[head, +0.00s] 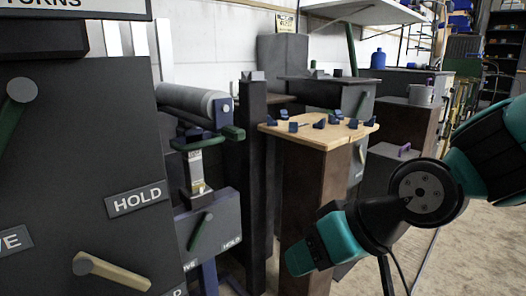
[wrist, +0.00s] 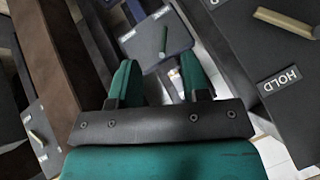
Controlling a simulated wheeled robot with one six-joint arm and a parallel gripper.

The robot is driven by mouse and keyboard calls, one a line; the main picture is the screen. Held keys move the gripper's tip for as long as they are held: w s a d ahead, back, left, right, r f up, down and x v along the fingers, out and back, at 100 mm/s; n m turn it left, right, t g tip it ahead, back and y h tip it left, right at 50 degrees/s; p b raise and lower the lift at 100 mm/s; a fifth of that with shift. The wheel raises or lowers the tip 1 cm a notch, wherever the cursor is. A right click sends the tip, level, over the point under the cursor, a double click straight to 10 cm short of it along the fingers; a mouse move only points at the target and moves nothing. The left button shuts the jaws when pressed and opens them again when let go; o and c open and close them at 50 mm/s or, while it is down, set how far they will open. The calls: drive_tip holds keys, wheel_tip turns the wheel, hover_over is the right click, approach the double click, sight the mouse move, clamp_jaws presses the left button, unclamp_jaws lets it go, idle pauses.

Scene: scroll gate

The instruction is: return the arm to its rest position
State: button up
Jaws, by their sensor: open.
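My gripper shows in the wrist view (wrist: 160,82) with its two green fingers apart and nothing between them. In the head view my dark and teal arm enters from the right, with its teal end (head: 325,245) low, in front of the brown pedestal. The fingertips are not clearly seen in the head view. Beyond the fingers in the wrist view is a grey panel with a green lever (wrist: 163,40). The same panel shows in the head view (head: 220,222), left of my gripper and apart from it.
A large dark panel (head: 60,190) with a HOLD label and a tan lever (head: 112,272) stands at the left. A grey roller (head: 195,103) is behind it. A wooden top (head: 320,132) with several blue pieces stands on the brown pedestal (head: 310,200). Open floor (head: 460,250) lies at right.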

drive_tip(key=s+d+r+n+g+h+p, duration=0.1)
drive_tip(key=s+d+r+g+h+p, duration=0.25)
drive_tip(key=s+d+r+p, duration=0.45)
wheel_tip(320, 180, up, 37)
drive_tip(key=s+p, duration=0.2)
drive_tip(key=p, duration=3.1)
drive_tip(key=shift+f+p, duration=0.2)
drive_tip(key=shift+p, duration=0.2)
drive_tip(key=shift+s+n, duration=0.15)
drive_tip(key=shift+n, duration=0.15)
